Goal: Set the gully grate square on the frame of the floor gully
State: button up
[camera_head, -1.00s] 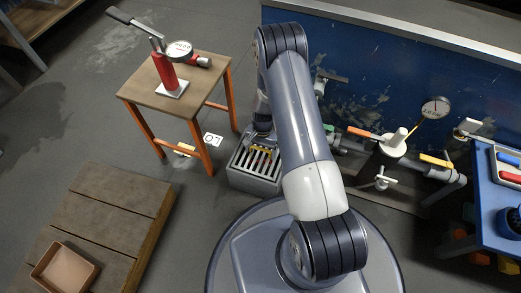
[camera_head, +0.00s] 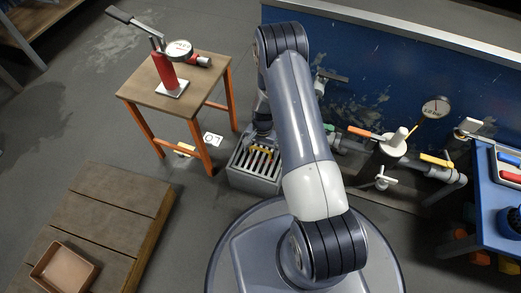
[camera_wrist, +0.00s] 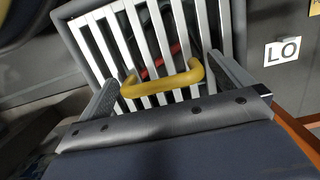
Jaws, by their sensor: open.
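The gully grate (camera_head: 256,163), with pale parallel bars, lies over the grey box-like floor gully (camera_head: 252,183). In the wrist view the grate (camera_wrist: 130,45) lies within the gully's grey frame (camera_wrist: 240,38), its bars running roughly along the frame's sides. Its yellow handle (camera_wrist: 165,82) stands up across the bars. My gripper (camera_wrist: 165,85) is open, one finger beyond each end of the handle, with gaps to it. In the head view my gripper (camera_head: 262,142) is just above the grate, partly hidden by my arm. The grate's near edge is hidden in the wrist view.
Something red (camera_wrist: 160,62) shows below the bars. A wooden stool with orange legs (camera_head: 205,148) stands close left, with a white LO label (camera_head: 212,139) on the floor. Valves and pipes (camera_head: 385,150) are at right. A wooden platform (camera_head: 105,215) lies at lower left.

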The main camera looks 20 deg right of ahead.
notch_tip(320, 180, up, 10)
jog(key=w+p, duration=0.1)
jog(key=p, duration=0.2)
jog(key=shift+w+d+p, duration=0.15)
jog(key=shift+d+p, duration=0.25)
jog(key=shift+d, duration=0.05)
jog(key=f+b, duration=0.1)
jog(key=f, duration=0.2)
jog(key=s+f+b, duration=0.1)
jog(key=f, duration=0.2)
jog(key=a+f+b, duration=0.1)
jog(key=f+b, duration=0.1)
jog(key=f, duration=0.2)
jog(key=shift+s, duration=0.15)
jog(key=shift+f, duration=0.15)
